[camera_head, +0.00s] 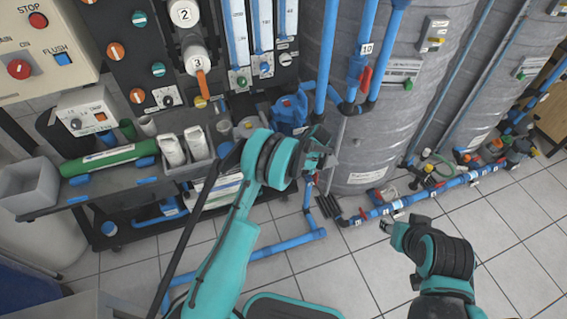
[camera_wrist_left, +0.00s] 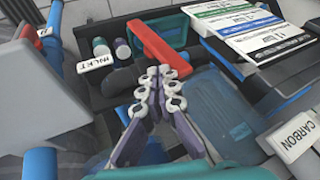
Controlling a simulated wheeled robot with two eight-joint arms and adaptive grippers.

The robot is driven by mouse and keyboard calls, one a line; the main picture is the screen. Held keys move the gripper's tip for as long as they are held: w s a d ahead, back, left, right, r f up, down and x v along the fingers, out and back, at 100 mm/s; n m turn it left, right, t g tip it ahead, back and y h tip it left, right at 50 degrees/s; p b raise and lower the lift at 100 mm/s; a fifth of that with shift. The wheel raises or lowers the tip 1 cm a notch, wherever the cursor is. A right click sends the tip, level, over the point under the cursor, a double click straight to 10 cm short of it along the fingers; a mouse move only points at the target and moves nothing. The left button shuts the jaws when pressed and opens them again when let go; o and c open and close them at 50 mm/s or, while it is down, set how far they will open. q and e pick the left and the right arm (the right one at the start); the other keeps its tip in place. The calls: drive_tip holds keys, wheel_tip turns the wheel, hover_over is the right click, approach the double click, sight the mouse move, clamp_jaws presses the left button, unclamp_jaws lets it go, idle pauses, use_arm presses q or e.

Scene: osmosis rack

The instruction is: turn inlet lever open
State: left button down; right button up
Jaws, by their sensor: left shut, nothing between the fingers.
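A red lever (camera_wrist_left: 160,47) shows in the left wrist view, lying diagonally from upper left to lower right. A white label reading INLET (camera_wrist_left: 97,62) appears upside down to its left. My left gripper (camera_wrist_left: 160,88) is shut and empty, its fingertips just below the lever's lower right end; I cannot tell whether they touch it. In the head view my left gripper (camera_head: 322,152) is beside the blue pipes and the grey tank, and I cannot make out the inlet lever clearly there. My right gripper (camera_head: 386,227) is over the floor at right; its finger opening is unclear.
A blue housing (camera_head: 290,110) stands behind my left gripper. A grey tank (camera_head: 345,140) stands to its right. Blue floor pipes (camera_head: 400,202) run along the right. A CARBON label (camera_wrist_left: 300,137) and flat printed packs (camera_wrist_left: 245,30) are at right in the wrist view. Open tiles (camera_head: 330,275) lie in front.

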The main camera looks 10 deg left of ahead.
use_arm(q)
drive_tip(key=shift+s+a+r+t+h, duration=0.1)
drive_tip(key=shift+a+t+h, duration=0.15)
drive_tip(key=shift+h, duration=0.25)
drive_tip(key=shift+s+a+n+t+h+b, duration=0.15)
drive_tip(key=shift+s+a+t+h, duration=0.2)
drive_tip(key=shift+a, duration=0.3)
drive_tip(key=shift+s+a+n+t+h+b, duration=0.15)
drive_tip(key=shift+s+a+h, duration=0.25)
drive_tip(key=shift+s+a, duration=0.25)
drive_tip(key=shift+s+a+t+h+b, duration=0.1)
drive_tip(key=shift+s+a+t+h, duration=0.25)
drive_tip(key=shift+a, duration=0.35)
drive_tip(key=shift+s, duration=0.1)
